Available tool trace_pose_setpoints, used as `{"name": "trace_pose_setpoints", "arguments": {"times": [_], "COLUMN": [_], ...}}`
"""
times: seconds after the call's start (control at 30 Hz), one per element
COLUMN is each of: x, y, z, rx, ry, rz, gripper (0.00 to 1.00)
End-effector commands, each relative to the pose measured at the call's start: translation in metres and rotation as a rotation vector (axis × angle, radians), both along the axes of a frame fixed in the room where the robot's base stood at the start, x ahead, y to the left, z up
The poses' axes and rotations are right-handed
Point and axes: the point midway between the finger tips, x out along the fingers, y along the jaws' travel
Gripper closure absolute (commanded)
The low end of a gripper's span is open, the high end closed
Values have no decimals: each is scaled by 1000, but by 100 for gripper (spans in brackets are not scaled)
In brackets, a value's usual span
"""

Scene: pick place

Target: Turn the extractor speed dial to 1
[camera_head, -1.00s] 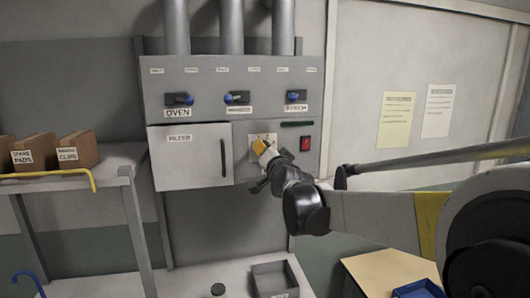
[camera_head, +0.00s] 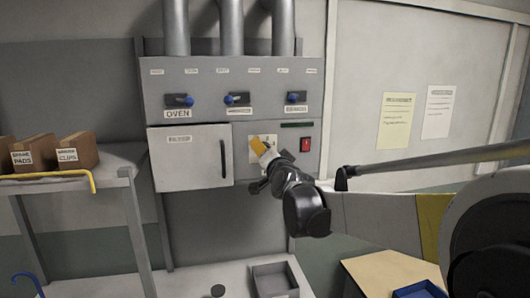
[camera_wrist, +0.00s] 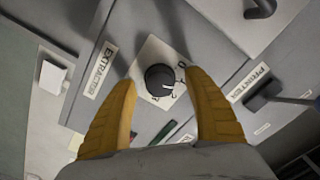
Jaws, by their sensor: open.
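The extractor speed dial (camera_wrist: 160,77) is a round black knob with a white pointer mark, on a pale plate (camera_wrist: 152,54) with small numbers around it. The pointer faces the right side of the picture; I cannot tell which number it marks. A label reading like EXTRACTOR (camera_wrist: 101,70) is left of the plate. My gripper (camera_wrist: 161,80) has yellow fingers, open, one on each side of the dial in the wrist view, with gaps visible. In the head view my gripper (camera_head: 261,148) is in front of the pale plate (camera_head: 253,157) and hides the dial.
The grey panel carries several blue-tipped levers (camera_head: 188,101) above and a filter door (camera_head: 190,155) with a dark handle at left. A red switch (camera_head: 305,144) is right of my gripper. A shelf with boxes (camera_head: 77,152) stands left; an open tray (camera_head: 272,280) is below.

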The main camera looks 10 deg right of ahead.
Motion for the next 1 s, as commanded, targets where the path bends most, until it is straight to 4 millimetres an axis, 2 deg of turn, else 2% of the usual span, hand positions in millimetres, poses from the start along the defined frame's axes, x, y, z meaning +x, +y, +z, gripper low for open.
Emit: {"name": "trace_pose_setpoints", "arguments": {"times": [0.17, 0.4, 0.5, 0.7, 1.0], "x": [-26, -81, -98, -116, -118], "y": [0, 0, 0, 0, 0], "z": [0, 0, 0, 0, 0], "rx": [0, 0, 0, 0, 0], "ry": [0, 0, 0, 0, 0], "rz": [0, 0, 0, 0, 0], "gripper": [40, 40, 40, 40, 40]}}
